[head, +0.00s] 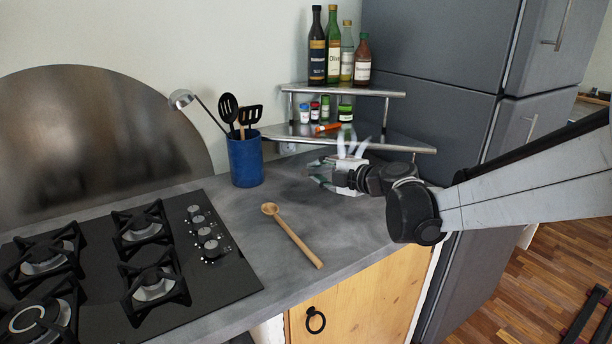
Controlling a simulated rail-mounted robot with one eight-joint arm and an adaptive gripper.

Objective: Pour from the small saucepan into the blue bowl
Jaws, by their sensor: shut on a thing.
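My gripper (345,176) is over the back right of the grey counter, in front of the corner shelf. Its pale fingers are blurred, and it is shut on a blurred, partly see-through object (322,172) with dark and greenish patches. I cannot tell what this object is, or whether it touches the counter. I cannot make out a small saucepan or a blue bowl anywhere in the head view. The only plainly blue vessel is a tall utensil holder.
The blue utensil holder (246,161) stands at the wall with a ladle and black utensils. A wooden spoon (293,236) lies on the counter. A gas hob (130,265) fills the left. The corner shelf (340,91) holds bottles and jars. A grey fridge (440,60) stands right.

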